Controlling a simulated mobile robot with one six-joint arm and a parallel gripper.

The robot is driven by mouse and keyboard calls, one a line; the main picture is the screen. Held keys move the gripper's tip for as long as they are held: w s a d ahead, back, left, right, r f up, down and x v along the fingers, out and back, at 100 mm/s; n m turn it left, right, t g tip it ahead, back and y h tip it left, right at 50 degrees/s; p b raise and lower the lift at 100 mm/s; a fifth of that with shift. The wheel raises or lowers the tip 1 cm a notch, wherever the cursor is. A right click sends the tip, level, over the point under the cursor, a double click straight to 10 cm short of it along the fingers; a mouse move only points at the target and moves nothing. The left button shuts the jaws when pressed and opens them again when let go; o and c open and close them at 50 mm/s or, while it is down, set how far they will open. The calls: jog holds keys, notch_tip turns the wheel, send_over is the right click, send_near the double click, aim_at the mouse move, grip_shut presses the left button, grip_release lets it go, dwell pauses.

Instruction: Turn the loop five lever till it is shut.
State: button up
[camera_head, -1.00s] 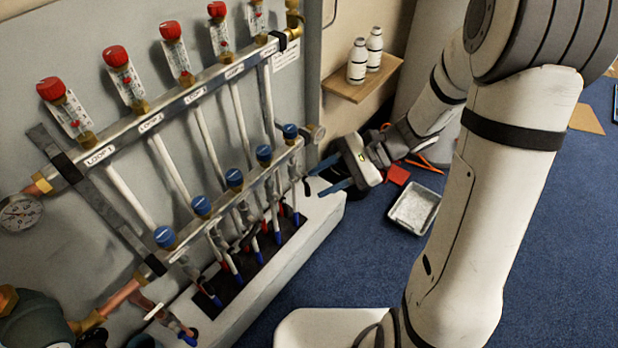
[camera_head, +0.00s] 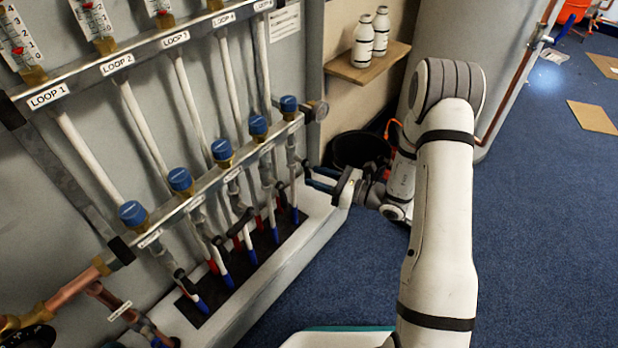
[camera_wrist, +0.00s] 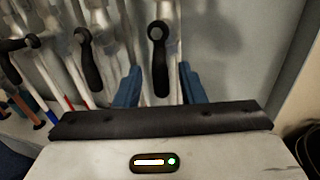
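The loop five lever (camera_wrist: 159,62) is the rightmost black lever in the wrist view. It hangs from its round pivot, roughly in line with its pipe. My gripper (camera_wrist: 159,72) is open, with one blue finger on each side of this lever; I cannot tell whether either touches it. In the head view my gripper (camera_head: 321,178) is at the right end of the manifold, below the rightmost blue cap (camera_head: 289,103). The lever is small and partly hidden there.
Neighbouring black levers (camera_wrist: 88,62) hang close on the left. The white ledge (camera_head: 270,275) runs below the pipes. A black bucket (camera_head: 352,150) stands behind my gripper. A wooden shelf (camera_head: 368,66) holds two white bottles. Blue floor on the right is mostly open.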

aim_at(308, 174)
jog(key=shift+b+x, duration=0.35)
jog(key=shift+x, duration=1.3)
jog(key=shift+c, duration=0.2)
jog(key=shift+s, duration=0.1)
grip_shut()
